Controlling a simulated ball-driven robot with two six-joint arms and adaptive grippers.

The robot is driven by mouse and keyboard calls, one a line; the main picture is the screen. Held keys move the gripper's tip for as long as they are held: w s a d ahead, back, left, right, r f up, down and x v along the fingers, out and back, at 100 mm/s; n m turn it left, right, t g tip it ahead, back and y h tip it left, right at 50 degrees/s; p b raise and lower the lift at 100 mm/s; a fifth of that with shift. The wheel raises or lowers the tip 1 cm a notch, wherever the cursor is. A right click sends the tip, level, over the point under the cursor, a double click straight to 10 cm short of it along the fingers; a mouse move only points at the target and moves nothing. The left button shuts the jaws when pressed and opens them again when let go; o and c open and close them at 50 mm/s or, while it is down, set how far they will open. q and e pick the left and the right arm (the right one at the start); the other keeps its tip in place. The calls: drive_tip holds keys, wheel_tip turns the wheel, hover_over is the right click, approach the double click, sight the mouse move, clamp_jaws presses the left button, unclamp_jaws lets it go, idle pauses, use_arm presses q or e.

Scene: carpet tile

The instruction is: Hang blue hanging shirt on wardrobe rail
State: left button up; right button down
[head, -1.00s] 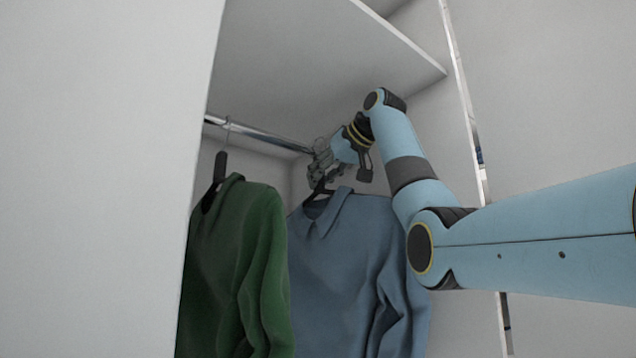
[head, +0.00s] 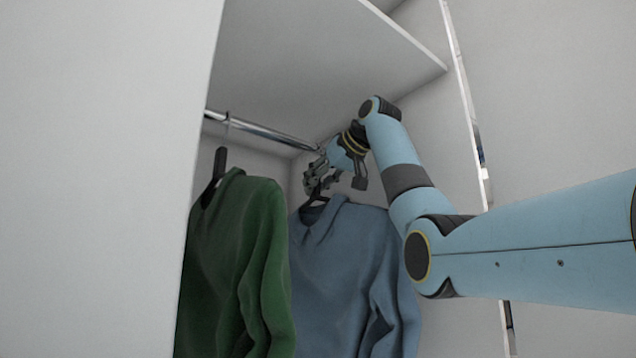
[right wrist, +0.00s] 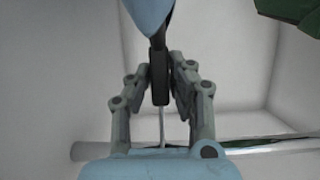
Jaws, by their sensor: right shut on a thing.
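The blue shirt (head: 340,255) hangs from a dark hanger (head: 314,198) below my right gripper (head: 313,184). The right gripper is shut on the hanger's neck, which shows between its fingers in the right wrist view (right wrist: 159,78). A bit of blue shirt (right wrist: 150,12) shows at the top there. The wardrobe rail (head: 262,132) runs just above and left of the gripper, and crosses low in the wrist view (right wrist: 270,148). The thin hook wire reaches toward the rail; whether it is over it is hidden. My left gripper is not in view.
A green shirt (head: 235,265) hangs on the rail to the left of the blue one. A shelf (head: 310,60) lies above the rail. A white panel (head: 95,180) stands at left, and the wardrobe's side wall (head: 440,120) is close behind my right arm.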

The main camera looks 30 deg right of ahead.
drive_tip(key=shift+s+r, duration=0.1)
drive_tip(key=c, duration=1.5)
unclamp_jaws()
drive_tip(key=shift+s, duration=0.1)
drive_tip(key=o, duration=0.4)
drive_tip(key=shift+c, duration=0.2)
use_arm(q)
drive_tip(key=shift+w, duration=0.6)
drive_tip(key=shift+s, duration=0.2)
use_arm(e)
drive_tip(key=v, duration=1.1)
drive_tip(key=shift+s, duration=0.4)
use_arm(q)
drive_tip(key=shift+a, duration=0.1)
